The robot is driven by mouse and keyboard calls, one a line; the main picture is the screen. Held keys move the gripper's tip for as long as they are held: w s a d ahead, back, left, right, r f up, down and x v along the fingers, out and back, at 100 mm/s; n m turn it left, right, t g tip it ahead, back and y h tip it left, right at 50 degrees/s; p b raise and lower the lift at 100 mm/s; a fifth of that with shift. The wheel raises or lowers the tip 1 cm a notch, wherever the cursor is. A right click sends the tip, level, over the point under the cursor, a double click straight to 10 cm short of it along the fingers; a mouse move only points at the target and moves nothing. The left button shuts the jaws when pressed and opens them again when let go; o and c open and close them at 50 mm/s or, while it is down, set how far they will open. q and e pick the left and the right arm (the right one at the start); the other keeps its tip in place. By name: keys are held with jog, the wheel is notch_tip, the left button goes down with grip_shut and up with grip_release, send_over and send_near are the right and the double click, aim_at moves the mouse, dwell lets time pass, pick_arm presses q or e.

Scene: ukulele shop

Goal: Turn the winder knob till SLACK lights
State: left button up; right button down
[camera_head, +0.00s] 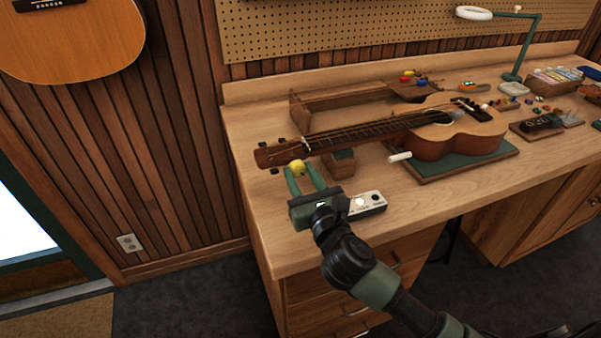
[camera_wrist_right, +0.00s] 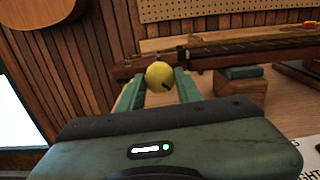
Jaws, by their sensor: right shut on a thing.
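The ukulele (camera_head: 455,135) lies on its back on the bench, with its headstock (camera_head: 280,153) toward the left. The yellow winder knob (camera_head: 298,168) is at the headstock and also shows in the right wrist view (camera_wrist_right: 159,75), with a dark mark on its face. My right gripper (camera_head: 303,174) is shut on the knob, one green finger on each side. A small silver box (camera_head: 368,204) stands beside the gripper, partly hidden by it. One pale lamp on the box looks bright; I cannot read its label. My left gripper is not in view.
A neck rest block (camera_head: 341,163) stands under the neck, close to the right of my gripper. A white peg (camera_head: 400,157) lies near the green mat (camera_head: 480,160). Small tools and parts fill the right of the bench (camera_head: 430,190).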

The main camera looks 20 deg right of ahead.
jog(key=n+p, duration=1.1)
jog(key=p, duration=0.2)
jog(key=shift+s+r+n, duration=0.1)
jog(key=shift+r+n, duration=0.05)
jog(key=shift+n, duration=0.15)
jog(key=n+p, duration=0.4)
jog(key=n, duration=0.1)
jog(key=n+p, duration=0.2)
jog(key=n, duration=0.1)
jog(key=shift+n, duration=0.4)
jog(key=shift+n+p, duration=0.7)
jog(key=shift+n, duration=0.5)
jog(key=c, duration=1.3)
grip_release()
jog(key=shift+d, duration=0.1)
jog(key=shift+o, duration=0.2)
